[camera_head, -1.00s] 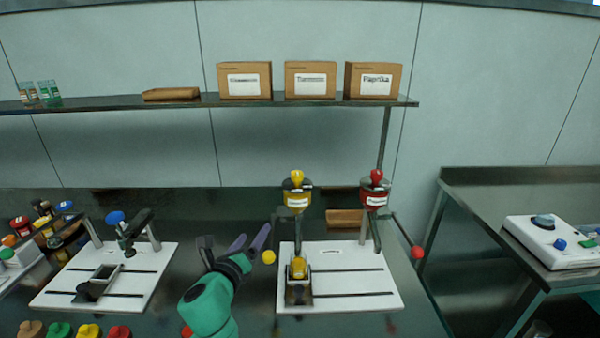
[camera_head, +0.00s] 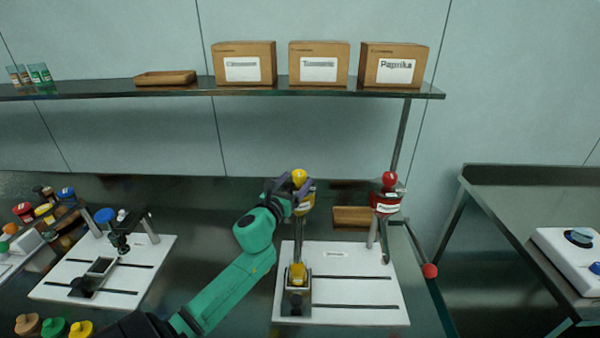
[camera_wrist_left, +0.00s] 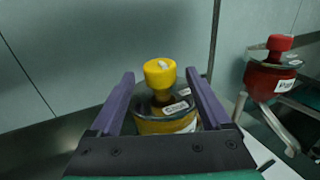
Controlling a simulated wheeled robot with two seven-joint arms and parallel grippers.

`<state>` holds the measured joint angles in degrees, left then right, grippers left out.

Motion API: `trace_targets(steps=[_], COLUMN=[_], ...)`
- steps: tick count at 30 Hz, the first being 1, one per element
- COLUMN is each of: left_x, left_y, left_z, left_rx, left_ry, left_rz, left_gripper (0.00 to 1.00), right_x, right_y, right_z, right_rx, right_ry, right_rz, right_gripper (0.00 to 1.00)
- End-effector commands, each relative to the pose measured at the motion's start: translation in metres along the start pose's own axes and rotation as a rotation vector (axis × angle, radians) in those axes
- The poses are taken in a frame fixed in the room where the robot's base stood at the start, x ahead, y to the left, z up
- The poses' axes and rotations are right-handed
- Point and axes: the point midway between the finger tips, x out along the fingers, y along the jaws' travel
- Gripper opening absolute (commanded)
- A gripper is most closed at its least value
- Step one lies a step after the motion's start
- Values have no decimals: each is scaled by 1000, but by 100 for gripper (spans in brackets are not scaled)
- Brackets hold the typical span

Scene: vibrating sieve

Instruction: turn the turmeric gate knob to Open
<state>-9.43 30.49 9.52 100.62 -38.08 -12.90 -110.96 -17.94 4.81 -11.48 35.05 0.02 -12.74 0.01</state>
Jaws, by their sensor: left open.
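The yellow knob (camera_head: 299,175) tops the yellow hopper (camera_head: 308,199) on the right-hand white board. In the left wrist view the yellow knob (camera_wrist_left: 160,72) shows above the yellow hopper (camera_wrist_left: 166,124), whose small labels are too blurred to read. My left gripper (camera_head: 291,187) is at the hopper from the left, its purple fingers open. In the left wrist view the knob lies between the lines of the open fingers (camera_wrist_left: 160,76), with gaps on both sides and no visible contact. My fingers and hand hide part of the hopper in the head view. My right gripper is out of view.
A red hopper (camera_head: 386,201) with a red knob stands close to the right, beside a red-ended lever (camera_head: 429,271). A yellow block (camera_head: 298,272) sits below the yellow hopper. A shelf (camera_head: 190,90) with boxes runs behind. A second white board (camera_head: 60,285) is at left.

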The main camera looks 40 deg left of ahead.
Motion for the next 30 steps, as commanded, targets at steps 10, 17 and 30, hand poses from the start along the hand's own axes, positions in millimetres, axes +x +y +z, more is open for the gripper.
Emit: trace_targets(steps=[10,17,30], left_x=[33,32,32], left_y=[0,0,-1], left_z=[0,0,-2], left_rx=[-1,-1,-1], left_ry=[0,0,2], left_rz=[-1,-1,27], left_gripper=[82,47,0], right_x=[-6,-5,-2], right_y=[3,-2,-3], right_z=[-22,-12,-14], right_rx=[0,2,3], right_ry=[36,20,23], right_rz=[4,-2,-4], right_gripper=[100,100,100])
